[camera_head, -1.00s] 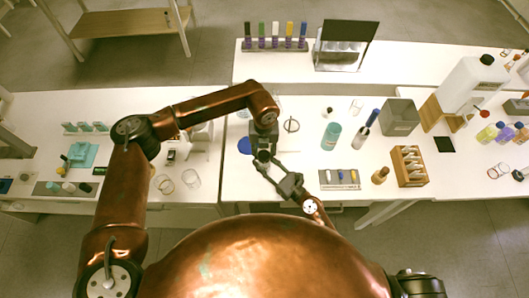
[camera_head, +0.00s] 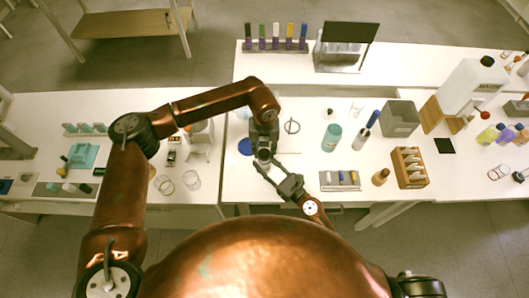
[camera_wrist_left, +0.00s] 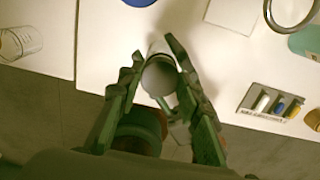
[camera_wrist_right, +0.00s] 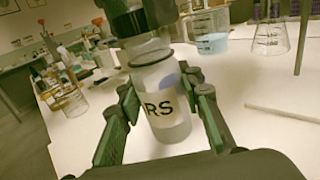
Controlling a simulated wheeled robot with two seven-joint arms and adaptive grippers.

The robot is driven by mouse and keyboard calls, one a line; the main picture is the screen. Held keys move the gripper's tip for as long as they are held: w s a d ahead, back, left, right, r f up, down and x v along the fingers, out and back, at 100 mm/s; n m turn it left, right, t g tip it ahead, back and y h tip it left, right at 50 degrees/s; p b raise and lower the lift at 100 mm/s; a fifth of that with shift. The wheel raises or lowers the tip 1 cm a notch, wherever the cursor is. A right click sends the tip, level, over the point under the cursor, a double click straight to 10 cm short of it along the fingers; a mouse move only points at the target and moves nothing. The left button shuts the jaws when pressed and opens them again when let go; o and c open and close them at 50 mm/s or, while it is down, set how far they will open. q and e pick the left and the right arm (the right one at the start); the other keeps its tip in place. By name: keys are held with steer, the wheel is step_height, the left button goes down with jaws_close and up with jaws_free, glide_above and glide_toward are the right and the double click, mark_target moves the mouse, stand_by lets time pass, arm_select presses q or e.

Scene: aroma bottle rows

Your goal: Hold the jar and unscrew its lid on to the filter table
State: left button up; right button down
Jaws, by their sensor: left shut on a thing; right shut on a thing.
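A whitish jar (camera_wrist_right: 168,118) with the black letters "RS" and a dark rim stands out in the right wrist view. My right gripper (camera_wrist_right: 160,88) is shut on its body, one finger on each side. My left gripper (camera_head: 264,154) is above the jar and shut at its top, where the lid is. The left wrist view shows a round greyish top, seemingly the lid (camera_wrist_left: 158,77), between its fingers. The left gripper hides much of the lid in the right wrist view. I cannot tell for certain which surface is the filter table.
A blue disc (camera_head: 245,146) lies on the white bench left of my left gripper. A teal bottle (camera_head: 331,138), a grey box (camera_head: 399,118) and a wooden rack (camera_head: 409,167) stand to the right. A slotted grey holder (camera_head: 340,181) is near the front edge.

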mark_target(264, 153)
arm_select(q)
steer(key=shift+r, duration=0.35)
steer(key=shift+r, duration=1.9)
arm_select(e)
steer(key=c, duration=1.3)
jaws_free()
